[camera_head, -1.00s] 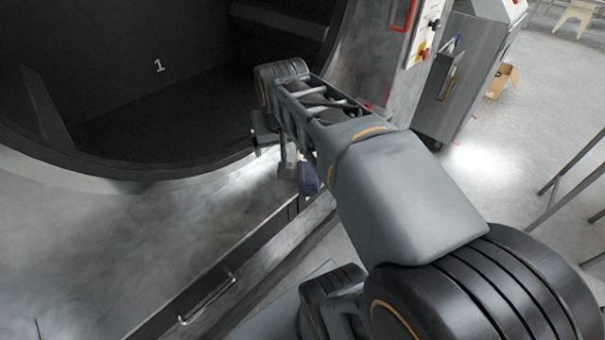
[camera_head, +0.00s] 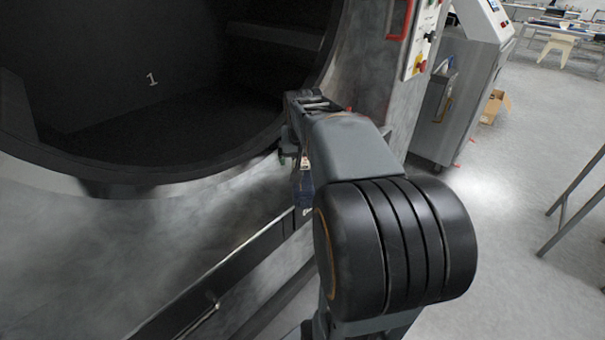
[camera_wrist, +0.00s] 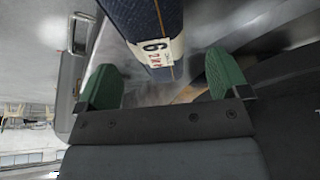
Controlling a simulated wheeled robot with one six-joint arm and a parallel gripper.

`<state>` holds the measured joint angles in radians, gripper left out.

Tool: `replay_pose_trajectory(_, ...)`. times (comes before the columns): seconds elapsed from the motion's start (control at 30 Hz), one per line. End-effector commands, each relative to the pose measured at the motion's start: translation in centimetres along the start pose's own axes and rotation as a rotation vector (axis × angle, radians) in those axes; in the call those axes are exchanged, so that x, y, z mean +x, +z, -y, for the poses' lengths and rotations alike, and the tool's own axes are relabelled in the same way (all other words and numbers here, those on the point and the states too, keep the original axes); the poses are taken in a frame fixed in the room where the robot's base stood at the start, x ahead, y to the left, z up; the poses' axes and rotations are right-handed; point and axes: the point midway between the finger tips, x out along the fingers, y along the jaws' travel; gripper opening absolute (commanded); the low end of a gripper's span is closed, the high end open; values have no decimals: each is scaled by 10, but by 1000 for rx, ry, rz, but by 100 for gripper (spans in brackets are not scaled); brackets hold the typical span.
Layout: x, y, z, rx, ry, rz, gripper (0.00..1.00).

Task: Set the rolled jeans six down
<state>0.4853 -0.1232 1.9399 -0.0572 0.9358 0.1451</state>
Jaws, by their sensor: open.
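The rolled jeans six (camera_wrist: 150,22) is a dark blue roll with a white tag reading 6 in the wrist view. My gripper (camera_wrist: 165,82) is open, with its two green fingertips spread wide. The end of the roll lies between and just beyond the fingertips, with a gap on each side. In the head view a small blue part of the roll (camera_head: 303,190) shows below the end of my arm, by the washer's front ledge. My arm hides most of the gripper there, and what bears the roll cannot be made out.
The big round washer opening (camera_head: 160,188), marked 1 inside, fills the left. A control panel (camera_head: 424,40) with red and yellow buttons is beside it. A grey cabinet (camera_head: 452,100) and a cardboard box (camera_head: 492,106) stand at the right. The floor at right is largely clear.

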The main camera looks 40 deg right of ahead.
Motion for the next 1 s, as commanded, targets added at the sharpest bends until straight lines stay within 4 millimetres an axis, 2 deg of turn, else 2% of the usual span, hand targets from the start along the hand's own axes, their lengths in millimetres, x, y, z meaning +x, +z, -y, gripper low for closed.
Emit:
replay_pose_trajectory(0.17, 11, 1, -1, 0, 0, 2, 94)
replay_pose_trajectory(0.4, 44, 3, -3, 1, 0, 3, 94)
replay_pose_trajectory(0.5, 51, 2, -3, 0, 0, 2, 94)
replay_pose_trajectory(0.83, 55, 2, -3, 0, 0, 0, 94)
replay_pose_trajectory(1.0, 55, 2, -3, 0, 0, 0, 77)
